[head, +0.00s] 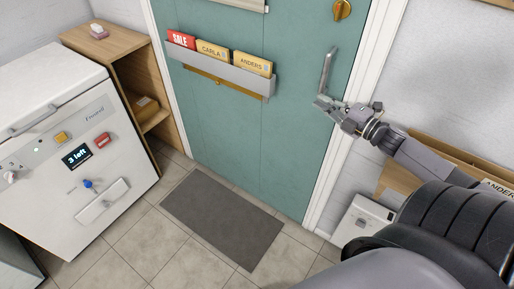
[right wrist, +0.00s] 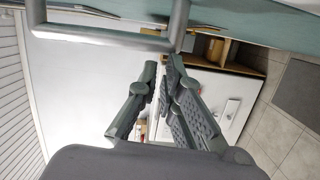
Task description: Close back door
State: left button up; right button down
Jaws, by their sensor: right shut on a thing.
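The back door (head: 255,140) is a teal panel standing in its white frame (head: 340,150). It looks flush or nearly so; I cannot tell if it is latched. Its grey metal handle (head: 327,72) is near the right edge, below a brass lock (head: 342,9). My right gripper (head: 332,106) is at the lower end of the handle, its fingers shut on it. In the right wrist view, the handle (right wrist: 100,39) crosses the top left, and the fingertips (right wrist: 162,66) are close together just below its bar. The exact contact is hard to see. My left gripper is not in view.
A grey rack (head: 220,77) with labelled cards hangs on the door. A dark mat (head: 222,217) lies on the tiled floor before it. A white machine (head: 60,125) and wooden shelf (head: 117,45) stand left. A white box (head: 365,220) stands right of the frame.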

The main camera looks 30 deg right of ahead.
jog(key=shift+w+d+r, duration=0.2)
jog(key=shift+d+r, duration=0.3)
jog(key=shift+d, duration=0.35)
jog(key=shift+a+r+h, duration=0.1)
jog(key=shift+r+h, duration=0.2)
jog(key=shift+r, duration=0.2)
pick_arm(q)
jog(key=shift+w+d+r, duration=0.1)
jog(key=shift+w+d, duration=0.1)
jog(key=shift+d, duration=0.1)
pick_arm(e)
notch_tip(320, 180, up, 8)
jog(key=a, duration=0.1)
jog(key=shift+s+r, duration=0.15)
jog(key=shift+r, duration=0.05)
jog(key=shift+y, duration=0.4)
